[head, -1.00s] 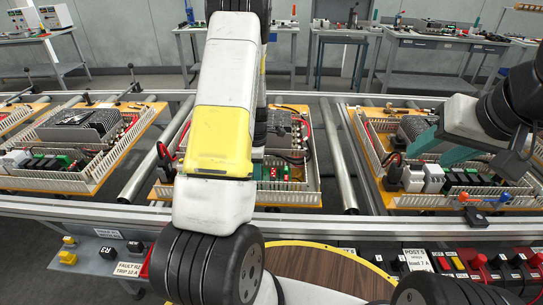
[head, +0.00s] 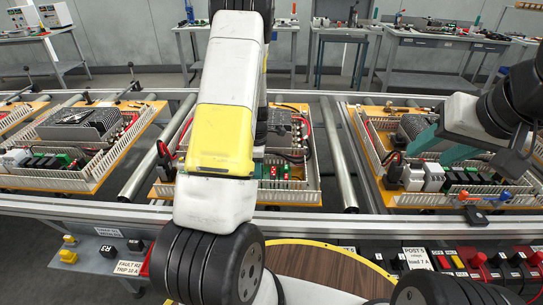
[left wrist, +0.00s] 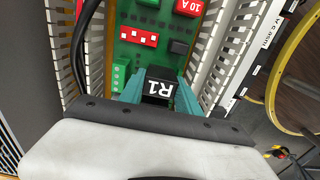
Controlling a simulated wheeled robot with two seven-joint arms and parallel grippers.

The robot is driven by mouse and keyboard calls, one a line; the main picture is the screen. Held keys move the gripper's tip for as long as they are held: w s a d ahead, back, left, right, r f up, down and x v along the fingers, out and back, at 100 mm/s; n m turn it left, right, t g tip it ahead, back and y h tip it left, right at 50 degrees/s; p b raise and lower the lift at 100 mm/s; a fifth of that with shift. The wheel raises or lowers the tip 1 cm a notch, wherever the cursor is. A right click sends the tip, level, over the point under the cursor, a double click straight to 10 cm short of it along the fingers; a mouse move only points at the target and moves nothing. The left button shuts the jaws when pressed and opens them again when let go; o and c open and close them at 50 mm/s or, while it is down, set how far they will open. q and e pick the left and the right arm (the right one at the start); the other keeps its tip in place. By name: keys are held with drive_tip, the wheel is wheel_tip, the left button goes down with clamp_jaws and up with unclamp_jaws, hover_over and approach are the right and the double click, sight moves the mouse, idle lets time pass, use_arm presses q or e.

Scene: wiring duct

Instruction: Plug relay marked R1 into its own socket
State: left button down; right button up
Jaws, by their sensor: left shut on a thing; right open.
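My left gripper (left wrist: 160,92) shows in the left wrist view with its teal fingers shut on a black relay (left wrist: 158,88) marked R1 in white. The relay is over a green circuit board (left wrist: 130,55). The gripper and relay cover the board directly under them, so I see no socket there and cannot tell whether the relay touches the board. In the head view my left arm hides the relay and nearly all of the gripper, over the middle panel (head: 305,197). My right gripper (head: 441,150) is open above the right-hand panel (head: 520,202).
The board carries a red 10 A fuse (left wrist: 187,6), a red block (left wrist: 138,37), a dark part (left wrist: 180,47) and a green terminal block (left wrist: 119,77). Slotted white duct walls (left wrist: 217,45) stand on both sides. A black cable (left wrist: 80,40) runs along the left.

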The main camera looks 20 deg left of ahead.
use_arm(q)
drive_tip(key=shift+f, duration=0.3)
drive_tip(key=c, duration=1.1)
unclamp_jaws()
drive_tip(key=shift+o, duration=0.2)
drive_tip(key=shift+r, duration=2.55)
drive_tip(key=shift+o, duration=0.2)
drive_tip(key=o, duration=0.5)
drive_tip(key=shift+o, duration=0.2)
